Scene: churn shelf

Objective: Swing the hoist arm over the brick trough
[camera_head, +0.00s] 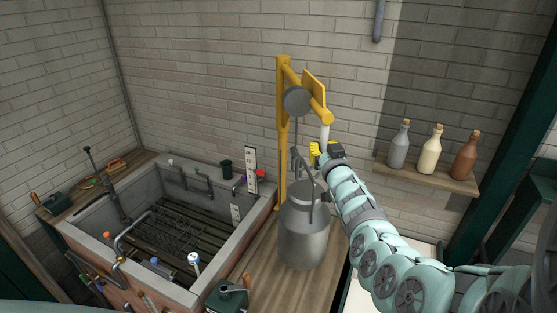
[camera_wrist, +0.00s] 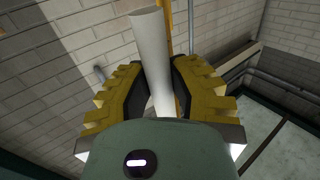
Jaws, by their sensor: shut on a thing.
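The yellow hoist (camera_head: 282,140) stands on the wooden bench beside the trough, its arm (camera_head: 305,93) reaching toward the right front. A white handle (camera_head: 325,132) hangs down from the arm's tip. My gripper (camera_head: 320,150) is around this handle. In the wrist view, my gripper's yellow fingers (camera_wrist: 158,88) are shut on the white handle (camera_wrist: 150,45). A grey metal churn (camera_head: 303,235) is below the hoist, under a hanging hook and linkage (camera_head: 297,160); whether it hangs or rests on the bench I cannot tell. The brick trough (camera_head: 180,285) is at the left with a dark slatted bottom.
Several valves and pipes line the trough rim, with a white gauge board (camera_head: 251,168) at its back right. A green box (camera_head: 228,294) sits on the bench front. A wall shelf (camera_head: 425,178) at the right holds a grey, a cream and a brown bottle.

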